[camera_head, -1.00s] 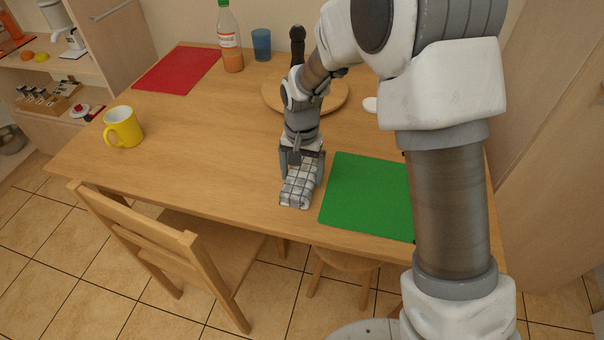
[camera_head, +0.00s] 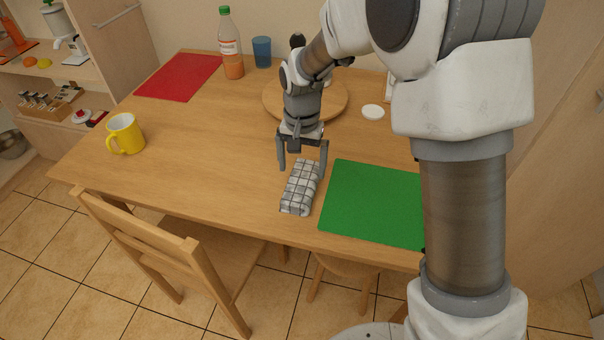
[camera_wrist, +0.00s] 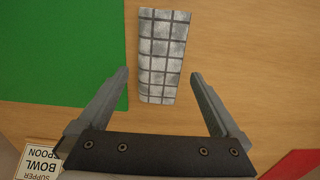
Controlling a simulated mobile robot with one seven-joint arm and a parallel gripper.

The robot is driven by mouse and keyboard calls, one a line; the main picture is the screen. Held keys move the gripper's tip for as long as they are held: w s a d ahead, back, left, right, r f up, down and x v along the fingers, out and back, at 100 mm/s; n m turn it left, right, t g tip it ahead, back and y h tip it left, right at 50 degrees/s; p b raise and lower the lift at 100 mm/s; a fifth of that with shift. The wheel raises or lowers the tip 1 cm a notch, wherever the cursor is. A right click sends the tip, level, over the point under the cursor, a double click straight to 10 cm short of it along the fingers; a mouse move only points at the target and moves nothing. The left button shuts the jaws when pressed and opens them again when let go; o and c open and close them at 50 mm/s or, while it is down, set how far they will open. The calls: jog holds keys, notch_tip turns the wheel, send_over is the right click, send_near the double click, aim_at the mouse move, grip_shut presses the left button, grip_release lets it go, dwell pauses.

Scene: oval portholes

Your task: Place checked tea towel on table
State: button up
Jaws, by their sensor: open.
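The checked tea towel (camera_head: 300,188), white-grey with dark lines and folded into a narrow block, lies on the wooden table (camera_head: 200,150) just left of the green mat (camera_head: 372,203). In the wrist view the towel (camera_wrist: 163,55) lies ahead of the fingertips, beside the green mat (camera_wrist: 60,50). My gripper (camera_head: 303,168) is open and empty. It is just behind the towel in the head view, apart from it. In the wrist view the open fingers (camera_wrist: 160,75) show bare table between them, with the towel's near end at about fingertip level.
A yellow mug (camera_head: 125,133) stands at the left and a red mat (camera_head: 180,77) at the back left. A bottle (camera_head: 230,45), a blue cup (camera_head: 262,51) and a round wooden board (camera_head: 275,102) are at the back. A chair (camera_head: 170,260) stands at the front edge.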

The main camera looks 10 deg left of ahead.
aim_at(302, 181)
jog(key=s+d+r+t+p, duration=0.1)
jog(key=d+r, duration=0.2)
jog(key=r, duration=0.4)
jog(key=s+d+r, duration=0.2)
jog(key=d+r, duration=0.1)
jog(key=r, duration=0.3)
jog(key=s+d+r+t, duration=0.2)
jog(key=s+d+r, duration=0.1)
jog(key=s+d, duration=0.4)
jog(key=s+d+r+n+t, duration=0.1)
jog(key=s+d+r+t, duration=0.1)
jog(key=s+d+r, duration=0.2)
jog(key=s+d, duration=0.3)
jog(key=s, duration=0.3)
jog(key=shift+s+d+r+n+t, duration=0.15)
jog(key=shift+s+r+n+t, duration=0.05)
jog(key=shift+r+n+t, duration=0.1)
notch_tip(302, 181, up, 12)
jog(key=p, duration=1.1)
jog(key=shift+f+p, duration=0.15)
jog(key=shift+p, duration=0.25)
